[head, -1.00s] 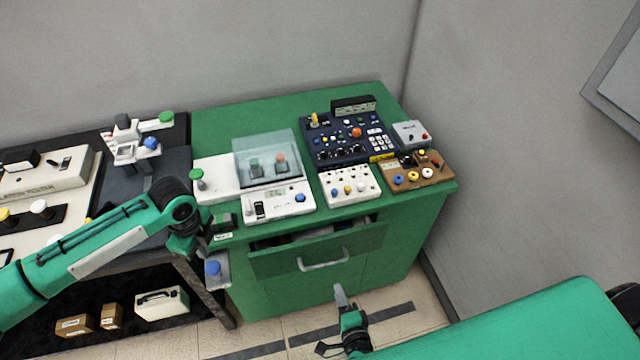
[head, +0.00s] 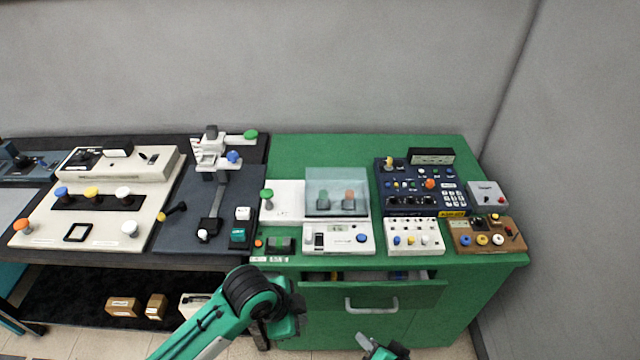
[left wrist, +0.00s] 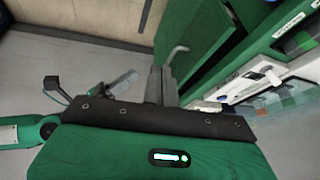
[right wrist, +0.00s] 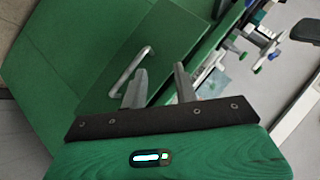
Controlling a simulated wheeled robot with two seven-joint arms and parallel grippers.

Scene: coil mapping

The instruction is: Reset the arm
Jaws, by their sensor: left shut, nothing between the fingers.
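My left arm (head: 235,305) comes in from the bottom left in the head view, with its wrist just in front of the cabinet's left side. Its fingertips are hidden there. In the left wrist view my left gripper (left wrist: 162,84) is shut, its two fingers together and empty. My right gripper (head: 380,347) shows at the bottom edge of the head view, below the drawer handle (head: 371,306). In the right wrist view my right gripper (right wrist: 159,82) has its fingers apart with nothing between them.
The green cabinet (head: 310,150) carries a clear-covered device, a dark control panel (head: 425,185) and small boxes. Its drawer (head: 420,297) stands slightly open. A dark bench (head: 180,235) with a cream panel (head: 100,222) stands left, with boxes on its lower shelf.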

